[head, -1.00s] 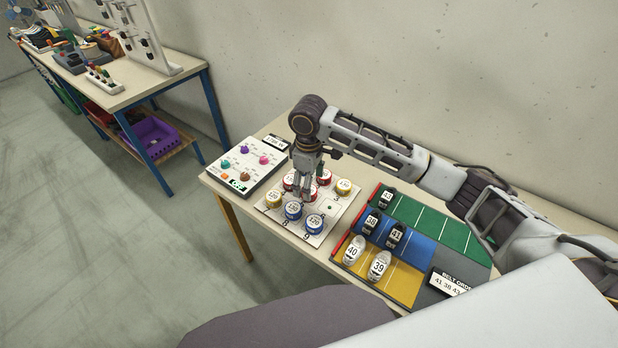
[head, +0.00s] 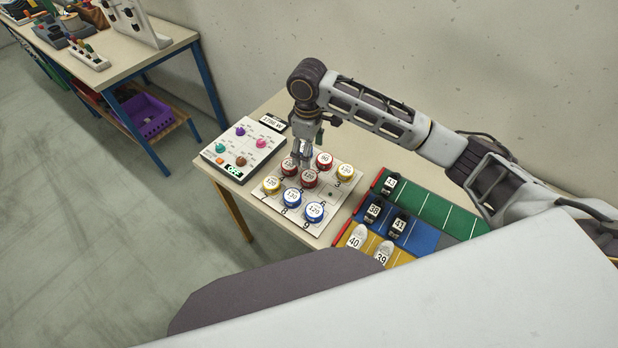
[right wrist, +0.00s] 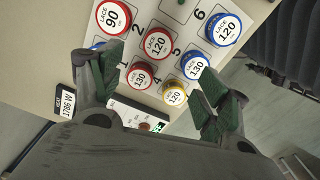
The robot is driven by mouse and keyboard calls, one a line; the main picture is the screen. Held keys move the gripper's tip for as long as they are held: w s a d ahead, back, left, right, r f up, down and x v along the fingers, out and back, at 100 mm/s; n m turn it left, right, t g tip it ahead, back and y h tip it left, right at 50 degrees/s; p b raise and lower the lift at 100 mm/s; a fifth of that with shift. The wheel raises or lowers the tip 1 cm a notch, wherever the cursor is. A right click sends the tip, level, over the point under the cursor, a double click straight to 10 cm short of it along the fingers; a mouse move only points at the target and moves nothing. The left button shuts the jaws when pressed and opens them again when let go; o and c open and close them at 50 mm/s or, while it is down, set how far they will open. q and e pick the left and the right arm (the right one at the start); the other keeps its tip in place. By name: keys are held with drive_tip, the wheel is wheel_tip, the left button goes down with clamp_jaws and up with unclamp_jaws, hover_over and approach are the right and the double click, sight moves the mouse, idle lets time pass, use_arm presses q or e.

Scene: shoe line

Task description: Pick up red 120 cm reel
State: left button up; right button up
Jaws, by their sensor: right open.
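The red 120 cm reel (head: 309,177) sits on the white numbered board near its middle. It also shows in the right wrist view (right wrist: 158,43), its label facing up. A red 130 reel (right wrist: 139,75) is next to it. My right gripper (head: 303,165) is over the board, close above the red reels, and partly hides the rear red one. In the right wrist view its two fingers (right wrist: 157,63) are spread wide and empty, with the red 120 and red 130 reels in the gap between them. My left gripper is not in view.
Around it on the board (head: 330,200) are a red 90 reel (right wrist: 113,17), a blue 130 reel (right wrist: 194,66), a blue 120 reel (right wrist: 224,30) and yellow reels (head: 272,185). A knob panel (head: 243,147) stands left, a coloured shoe tray (head: 430,210) right.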

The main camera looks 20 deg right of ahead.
sight(309, 176)
drive_tip(key=shift+f, duration=4.3)
drive_tip(key=shift+f, duration=0.1)
drive_tip(key=shift+w+d+f+p, duration=0.15)
drive_tip(key=shift+f+p, duration=0.15)
drive_tip(key=shift+f, duration=0.95)
drive_tip(key=shift+s+d+f+p, duration=0.1)
drive_tip(key=shift+f+p, duration=0.15)
drive_tip(key=shift+f, duration=1)
drive_tip(key=shift+c, duration=0.2)
drive_tip(key=c, duration=1.1)
drive_tip(key=shift+r, duration=0.1)
drive_tip(key=shift+r+b, duration=0.35)
drive_tip(key=shift+r, duration=4.6)
